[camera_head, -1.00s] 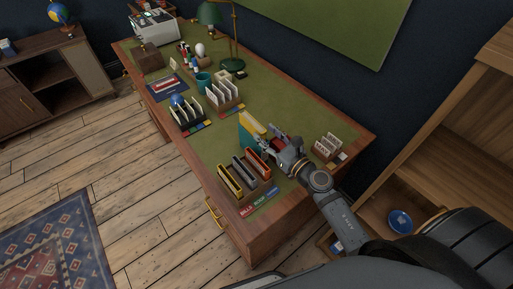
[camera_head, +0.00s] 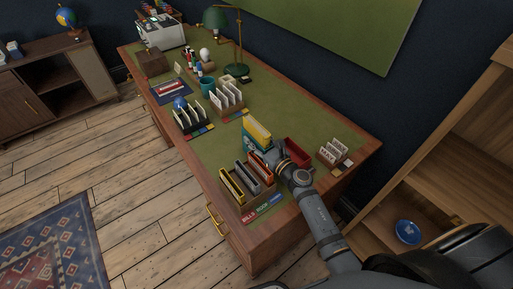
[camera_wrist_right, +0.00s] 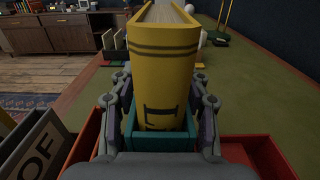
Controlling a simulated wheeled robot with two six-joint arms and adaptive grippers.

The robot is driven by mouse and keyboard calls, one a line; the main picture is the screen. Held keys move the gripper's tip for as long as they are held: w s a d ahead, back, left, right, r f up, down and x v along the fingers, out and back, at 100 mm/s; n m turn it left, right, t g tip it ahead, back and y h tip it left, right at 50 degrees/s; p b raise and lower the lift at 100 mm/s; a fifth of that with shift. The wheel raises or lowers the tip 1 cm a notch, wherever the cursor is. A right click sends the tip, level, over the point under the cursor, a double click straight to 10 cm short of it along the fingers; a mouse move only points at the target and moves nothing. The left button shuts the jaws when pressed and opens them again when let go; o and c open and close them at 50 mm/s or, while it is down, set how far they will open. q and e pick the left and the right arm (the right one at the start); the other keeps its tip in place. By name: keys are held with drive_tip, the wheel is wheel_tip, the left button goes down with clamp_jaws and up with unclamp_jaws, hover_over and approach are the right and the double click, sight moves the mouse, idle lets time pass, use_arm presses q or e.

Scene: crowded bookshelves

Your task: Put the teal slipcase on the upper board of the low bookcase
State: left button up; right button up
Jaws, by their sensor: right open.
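The teal slipcase (camera_head: 250,145) stands on the green desktop with a yellow book (camera_head: 256,129) rising out of it. In the right wrist view the teal slipcase (camera_wrist_right: 160,143) shows low in the middle, wrapped around the lower part of the yellow book (camera_wrist_right: 155,65). My right gripper (camera_head: 273,153) is at the slipcase's near right side. In the right wrist view the open fingers of my right gripper (camera_wrist_right: 160,100) stand on either side of the slipcase and book. A wooden shelf unit (camera_head: 455,135) is at the right; I cannot tell if it is the low bookcase. My left gripper is out of view.
Beside the gripper are a red tray (camera_head: 297,152) and a holder with several upright files (camera_head: 240,180). A white card holder (camera_head: 333,153) is near the desk's right edge. A blue round item (camera_head: 408,231) lies in the shelf unit. A dark cabinet (camera_head: 55,75) stands far left.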

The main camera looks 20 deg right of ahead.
sight(257, 125)
drive_tip(key=shift+c, duration=1)
clamp_jaws()
drive_tip(key=shift+r, duration=0.1)
wheel_tip(257, 125, up, 10)
drive_tip(key=p, duration=0.6)
